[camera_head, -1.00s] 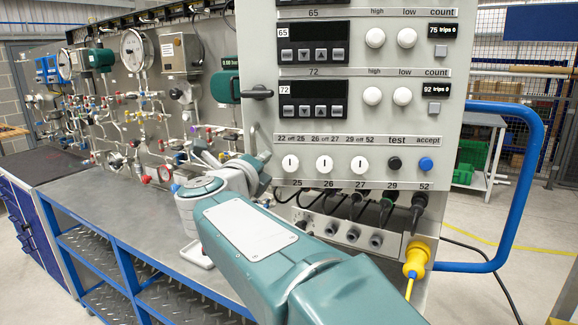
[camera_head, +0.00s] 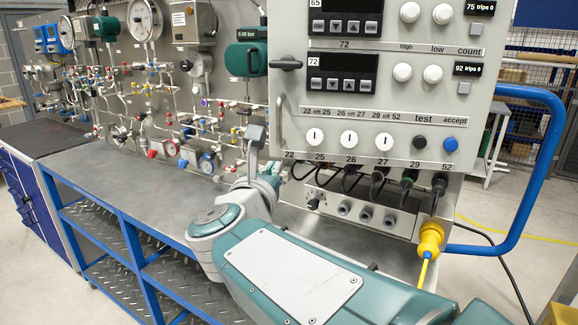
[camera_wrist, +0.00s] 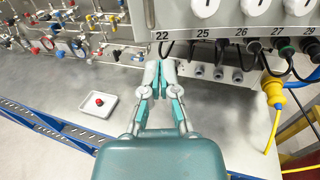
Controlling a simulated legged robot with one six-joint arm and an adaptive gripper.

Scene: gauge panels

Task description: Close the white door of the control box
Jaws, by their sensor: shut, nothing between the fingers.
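The control box's pale grey-white panel (camera_head: 390,95) fills the upper right of the head view, with black displays, white knobs and a row of buttons. A black latch handle (camera_head: 285,64) and a thin upright grey pull (camera_head: 280,118) sit at its left edge. I cannot tell how far the door stands open. In the wrist view the panel's lower-left corner (camera_wrist: 160,20) shows above my gripper (camera_wrist: 162,68). The fingers are shut and empty, below and near that corner; contact cannot be seen. In the head view my gripper (camera_head: 256,138) is left of the panel's lower edge.
Black cables hang below the box to a connector strip (camera_head: 350,208). A yellow plug (camera_head: 430,238) and blue tube frame (camera_head: 545,150) stand at right. Gauges and pipes line the back board. The grey bench top (camera_head: 120,180) is mostly clear; a white tray (camera_wrist: 84,113) holds a red item.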

